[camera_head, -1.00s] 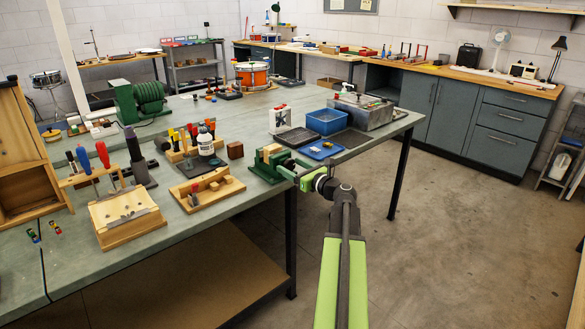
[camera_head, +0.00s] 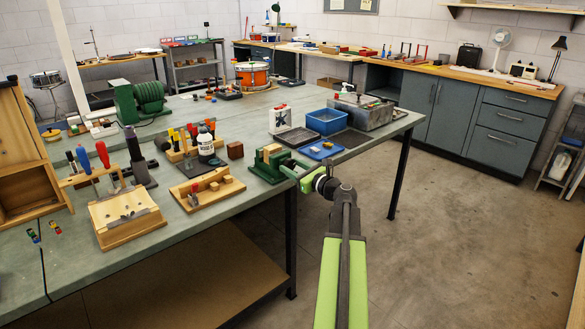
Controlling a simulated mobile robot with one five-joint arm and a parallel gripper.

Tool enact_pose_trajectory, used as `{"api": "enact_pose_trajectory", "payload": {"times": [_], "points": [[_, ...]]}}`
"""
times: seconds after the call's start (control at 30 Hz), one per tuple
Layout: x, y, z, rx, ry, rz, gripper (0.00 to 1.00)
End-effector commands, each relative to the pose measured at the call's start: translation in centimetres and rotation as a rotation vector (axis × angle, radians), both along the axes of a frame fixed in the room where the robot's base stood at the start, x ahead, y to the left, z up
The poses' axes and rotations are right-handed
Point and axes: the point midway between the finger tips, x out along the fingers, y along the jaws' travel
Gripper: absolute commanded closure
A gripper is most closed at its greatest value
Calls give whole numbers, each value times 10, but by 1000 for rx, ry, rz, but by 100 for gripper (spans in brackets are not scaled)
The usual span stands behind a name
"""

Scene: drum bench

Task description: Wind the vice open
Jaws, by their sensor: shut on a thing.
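The green vice (camera_head: 268,165) stands at the front edge of the grey-green bench, with a light wooden block (camera_head: 272,151) at its top, seemingly between the jaws. My gripper (camera_head: 297,172) is at the right, outer side of the vice, where the handle would be. It is shut on the vice handle, which is small and mostly hidden by my gripper. My green arm reaches up to it from the bottom of the picture. How far apart the vice jaws are is too small to tell.
A wooden board with blocks (camera_head: 207,190) lies left of the vice. A blue tray (camera_head: 322,152) and a blue bin (camera_head: 327,121) stand behind it to the right. The bench's front edge (camera_head: 240,200) runs below the vice. The floor to the right is clear.

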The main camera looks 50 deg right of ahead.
Motion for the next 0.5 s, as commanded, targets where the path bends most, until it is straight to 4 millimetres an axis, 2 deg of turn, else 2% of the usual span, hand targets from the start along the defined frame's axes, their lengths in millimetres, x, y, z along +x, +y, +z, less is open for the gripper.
{"api": "enact_pose_trajectory", "payload": {"times": [0.5], "points": [[0,1,0,-468,33,0,95]]}}
